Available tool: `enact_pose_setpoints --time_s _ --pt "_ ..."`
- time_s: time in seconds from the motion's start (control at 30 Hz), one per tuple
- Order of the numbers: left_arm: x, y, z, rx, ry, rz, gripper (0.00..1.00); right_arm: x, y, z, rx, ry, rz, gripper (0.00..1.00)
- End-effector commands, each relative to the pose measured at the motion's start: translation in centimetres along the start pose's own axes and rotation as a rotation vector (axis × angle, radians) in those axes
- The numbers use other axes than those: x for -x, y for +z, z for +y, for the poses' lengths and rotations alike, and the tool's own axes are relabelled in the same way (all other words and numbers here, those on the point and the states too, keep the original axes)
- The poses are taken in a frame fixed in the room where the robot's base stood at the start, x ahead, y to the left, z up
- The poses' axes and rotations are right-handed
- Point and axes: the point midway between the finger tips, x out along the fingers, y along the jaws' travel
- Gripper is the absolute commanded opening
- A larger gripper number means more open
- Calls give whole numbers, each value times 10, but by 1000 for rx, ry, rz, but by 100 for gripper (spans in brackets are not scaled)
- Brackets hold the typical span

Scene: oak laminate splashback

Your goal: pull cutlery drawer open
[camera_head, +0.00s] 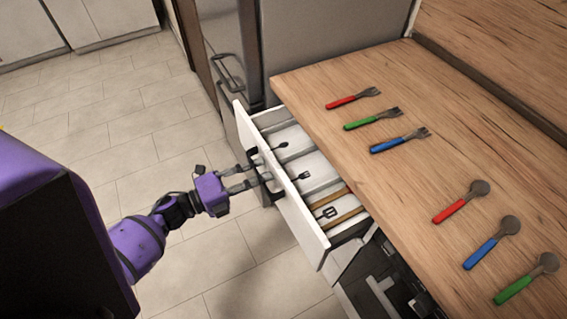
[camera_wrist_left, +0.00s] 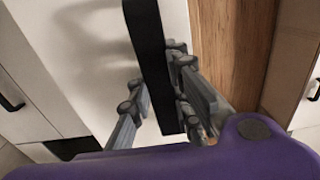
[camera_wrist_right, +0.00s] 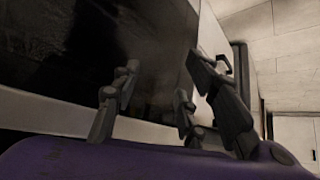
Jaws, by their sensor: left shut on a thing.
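The cutlery drawer (camera_head: 300,221) stands pulled out from under the wooden counter, with its white front towards my left arm. Its divided inside shows small dark utensils and wooden-handled pieces. My left gripper (camera_head: 258,181) is shut on the drawer's black handle (camera_head: 271,187). In the left wrist view the black handle bar (camera_wrist_left: 152,50) runs between the fingers of the left gripper (camera_wrist_left: 160,95). My right gripper (camera_wrist_right: 165,95) shows only in its own wrist view, with its fingers apart and nothing between them, before a dark glossy surface.
On the counter (camera_head: 420,190) lie several forks (camera_head: 373,119) and spoons (camera_head: 490,242) with red, green and blue handles. A tall cabinet with a dark handle (camera_head: 229,73) stands behind the drawer. A dark appliance (camera_head: 385,280) sits below right. The tiled floor at left is clear.

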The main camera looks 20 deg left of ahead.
Motion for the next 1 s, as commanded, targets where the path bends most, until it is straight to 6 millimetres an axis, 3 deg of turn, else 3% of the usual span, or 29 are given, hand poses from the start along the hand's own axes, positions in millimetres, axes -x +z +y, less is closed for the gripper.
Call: enact_pose_setpoints --time_s 0.1,0.6,0.8,1.0 --pt "36 0 3 1 6 -3 0 0 8 0 1 1 -13 40" --pt "170 0 3 1 6 -3 0 -8 35 0 7 1 -50 40" --pt "206 0 2 1 4 -3 0 -16 32 -2 9 -3 -41 40" --pt "227 1 1 0 1 -3 0 -18 34 -2 10 -3 -42 40"
